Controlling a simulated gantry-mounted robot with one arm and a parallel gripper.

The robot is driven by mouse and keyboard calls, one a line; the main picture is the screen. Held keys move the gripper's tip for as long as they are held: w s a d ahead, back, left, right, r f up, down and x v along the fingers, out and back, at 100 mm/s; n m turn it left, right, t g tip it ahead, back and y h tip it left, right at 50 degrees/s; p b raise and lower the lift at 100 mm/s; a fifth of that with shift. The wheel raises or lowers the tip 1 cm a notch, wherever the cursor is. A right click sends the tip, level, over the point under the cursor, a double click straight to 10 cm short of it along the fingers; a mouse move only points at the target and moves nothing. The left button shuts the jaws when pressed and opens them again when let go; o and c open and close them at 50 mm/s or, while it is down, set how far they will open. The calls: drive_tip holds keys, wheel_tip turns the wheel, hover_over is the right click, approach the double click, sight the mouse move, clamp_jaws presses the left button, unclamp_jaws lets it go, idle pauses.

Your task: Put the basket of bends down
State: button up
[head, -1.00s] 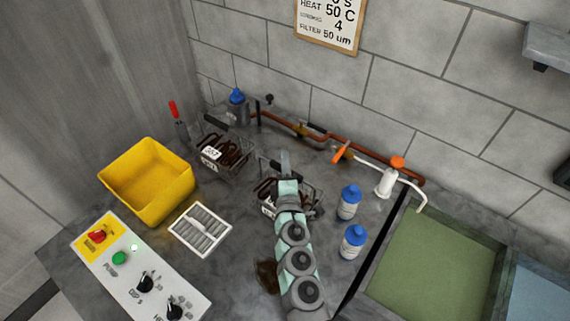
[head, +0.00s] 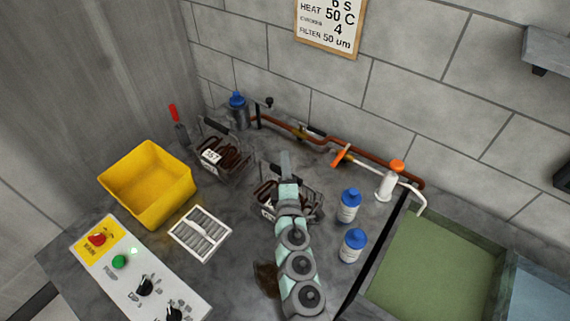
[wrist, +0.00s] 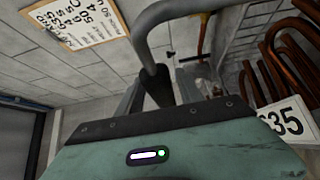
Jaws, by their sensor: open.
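The wire basket of brown copper bends (head: 266,194) appears to stand on the grey counter in the middle of the head view, partly hidden by my arm. My gripper (head: 285,160) is over it, with its jaws open. In the wrist view, the basket's grey handle with its dark grip (wrist: 157,86) runs up close in front of my gripper (wrist: 160,95), around the finger area. Copper bends (wrist: 285,60) and a white tag (wrist: 284,120) ending in "35" show at the right. I cannot tell whether the fingers touch the handle.
A second basket of bends (head: 222,156) stands to the left, near a yellow bin (head: 148,190) and a white-framed filter (head: 200,233). Two blue-capped bottles (head: 349,205) (head: 353,244) stand close on the right. A copper pipe (head: 350,152) runs along the wall behind.

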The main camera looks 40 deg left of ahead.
drive_tip(key=v, duration=1.1)
drive_tip(key=shift+s+d+p, duration=0.2)
drive_tip(key=shift+p, duration=0.2)
drive_tip(key=shift+c, duration=0.2)
